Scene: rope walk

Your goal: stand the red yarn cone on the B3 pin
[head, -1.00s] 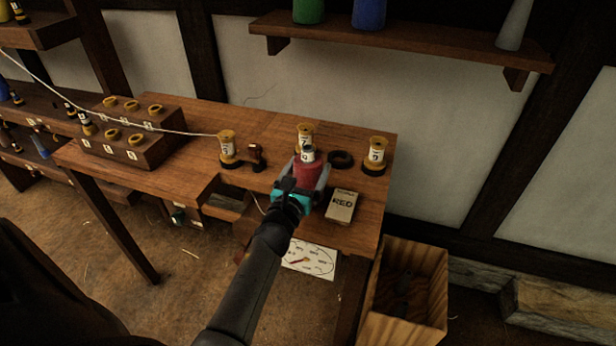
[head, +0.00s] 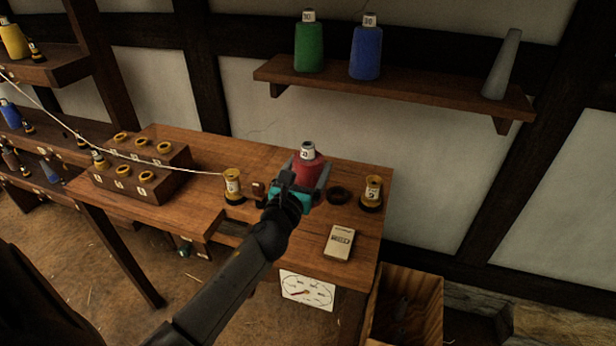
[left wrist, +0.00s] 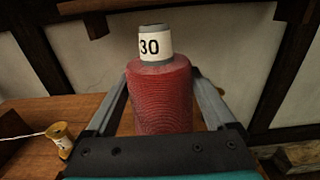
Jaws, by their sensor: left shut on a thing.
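The red yarn cone (head: 307,172) has a white label at its narrow top. It is upright in my left gripper (head: 304,181), whose two fingers close on its sides, above the back of the workbench. In the left wrist view, the red cone (left wrist: 160,95) shows "30" on its label, between the grey fingers (left wrist: 163,100). The wall shelf (head: 430,98) carries a green cone (head: 309,46), a blue cone (head: 366,52) and a bare grey tapered piece (head: 502,66) at its right. I cannot make out any B3 marking. My right gripper is out of view.
On the workbench (head: 285,238) stand a yellow spool (head: 233,184) with a white line, another spool (head: 371,193), a dark ring (head: 339,196) and a labelled box (head: 340,242). A rack of yellow rings (head: 145,176) is at left. A wooden bin (head: 425,308) stands at lower right.

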